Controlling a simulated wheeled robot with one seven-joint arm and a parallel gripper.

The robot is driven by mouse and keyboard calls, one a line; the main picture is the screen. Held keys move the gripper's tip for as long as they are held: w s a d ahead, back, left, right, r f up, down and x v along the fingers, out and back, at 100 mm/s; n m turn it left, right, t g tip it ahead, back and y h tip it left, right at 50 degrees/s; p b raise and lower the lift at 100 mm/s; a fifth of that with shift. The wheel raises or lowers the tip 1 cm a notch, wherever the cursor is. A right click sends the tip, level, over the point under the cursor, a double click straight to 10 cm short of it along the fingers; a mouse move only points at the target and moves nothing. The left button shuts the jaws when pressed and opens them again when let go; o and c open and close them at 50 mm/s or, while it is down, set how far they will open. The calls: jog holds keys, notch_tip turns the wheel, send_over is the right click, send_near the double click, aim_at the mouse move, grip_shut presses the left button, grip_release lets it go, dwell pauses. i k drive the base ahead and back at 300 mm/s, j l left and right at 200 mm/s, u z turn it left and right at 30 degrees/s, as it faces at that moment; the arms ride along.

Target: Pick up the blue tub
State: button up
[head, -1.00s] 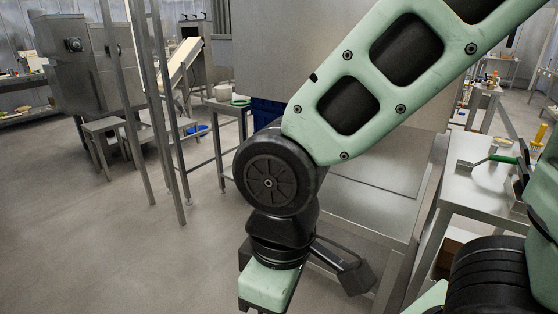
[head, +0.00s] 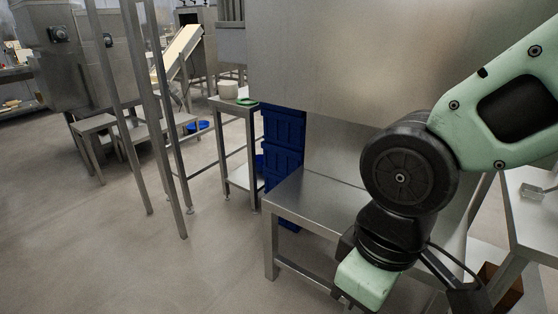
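A small round blue tub (head: 197,126) shows low down at the left of centre, behind the thin metal posts. Tall blue crates (head: 283,140) are stacked behind the steel table, partly hidden by it and by the big steel housing. Another bit of blue (head: 259,163) shows at the left edge of the stack, mostly hidden. I cannot tell for sure which is the task's tub. My arm hangs at the right, in front of the steel table, far from the small round tub. My gripper's fingers are not visible below the green wrist part.
A steel table (head: 318,207) stands under a large steel housing (head: 345,60). A small side table (head: 228,103) holds a white pot (head: 228,89) and a green item (head: 247,101). Upright metal posts (head: 165,130) stand at the left. The floor (head: 120,250) at front left is clear.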

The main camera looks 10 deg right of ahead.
aim_at(259, 158)
jog(key=i+j+z, duration=0.25)
jog(key=i+j, duration=0.45)
jog(key=i+j+z, duration=0.2)
jog(key=i+j, duration=1.45)
jog(key=j, duration=0.25)
jog(key=i+j+u, duration=0.15)
jog(key=j, duration=0.2)
jog(key=i+j+u, duration=0.15)
jog(key=j, duration=0.2)
jog(key=i+j+u, duration=0.2)
jog(key=j, duration=0.15)
jog(key=i+j+u, duration=0.15)
jog(key=j, duration=0.2)
jog(key=k, duration=0.05)
